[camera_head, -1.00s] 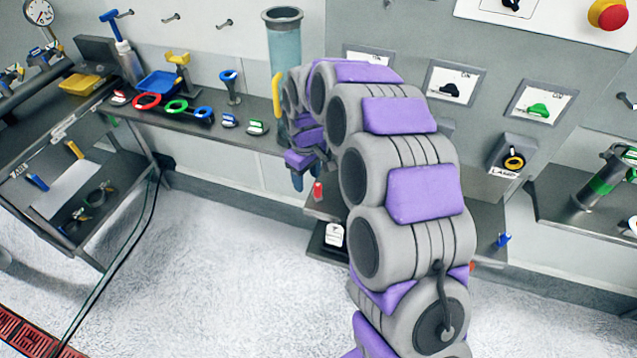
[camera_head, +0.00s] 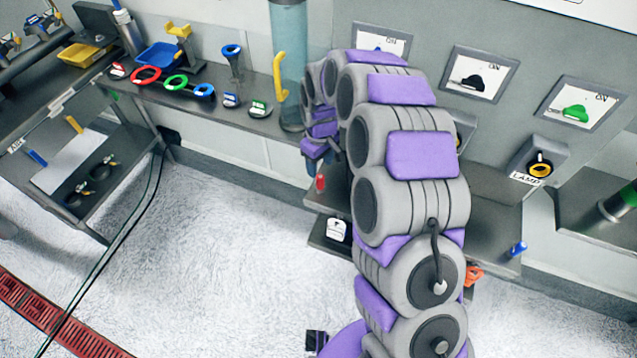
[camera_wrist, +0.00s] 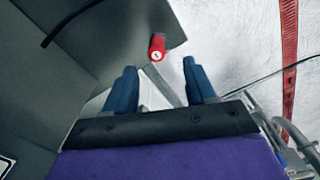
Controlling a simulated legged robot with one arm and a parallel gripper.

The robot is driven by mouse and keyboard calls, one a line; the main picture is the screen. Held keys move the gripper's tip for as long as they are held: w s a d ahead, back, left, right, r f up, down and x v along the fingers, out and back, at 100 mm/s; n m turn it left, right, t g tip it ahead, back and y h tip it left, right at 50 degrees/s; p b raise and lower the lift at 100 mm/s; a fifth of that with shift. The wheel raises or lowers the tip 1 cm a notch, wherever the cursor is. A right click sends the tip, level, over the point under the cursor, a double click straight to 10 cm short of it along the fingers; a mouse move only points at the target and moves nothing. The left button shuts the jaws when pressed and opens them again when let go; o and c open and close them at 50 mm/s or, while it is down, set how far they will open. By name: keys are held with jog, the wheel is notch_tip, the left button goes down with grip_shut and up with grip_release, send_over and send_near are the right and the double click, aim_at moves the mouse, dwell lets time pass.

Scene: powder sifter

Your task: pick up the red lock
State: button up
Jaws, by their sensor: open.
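The red lock (camera_wrist: 157,47) is a small red cylinder with a pale mark on its face. In the wrist view it sits near the corner of a dark grey shelf, ahead of my gripper and between the lines of its two fingers. My gripper (camera_wrist: 160,85) has two blue fingers, spread apart with nothing between them. The lock is beyond the fingertips and apart from them. In the head view the red lock (camera_head: 320,182) shows just below my gripper (camera_head: 318,160), whose fingers are partly hidden by my arm.
A lower grey shelf (camera_head: 330,200) carries a white-labelled item (camera_head: 336,230). A clear cylinder with a yellow handle (camera_head: 280,75) stands close left of my arm. The wall bench (camera_head: 240,122) holds coloured rings and small parts. The pale floor (camera_head: 230,270) is open.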

aim_at(321, 176)
jog(key=f, duration=0.1)
jog(key=d+f, duration=0.1)
jog(key=f, duration=0.1)
jog(key=shift+f+b, duration=0.1)
jog(key=shift+b, duration=0.2)
jog(key=shift+f, duration=0.35)
jog(key=shift+a+f, duration=0.4)
jog(key=shift+f, duration=0.05)
jog(key=f, duration=0.1)
jog(key=f+b, duration=0.1)
jog(key=f, duration=0.2)
jog(key=shift+w+a+f+b, duration=0.2)
jog(key=shift+w+b, duration=0.15)
jog(key=shift+b, duration=0.05)
jog(key=shift+d, duration=0.4)
jog(key=shift+c, duration=0.2)
jog(key=shift+a, duration=0.4)
jog(key=c, duration=0.7)
jog(key=shift+d, duration=0.1)
grip_shut()
jog(key=shift+d, duration=0.15)
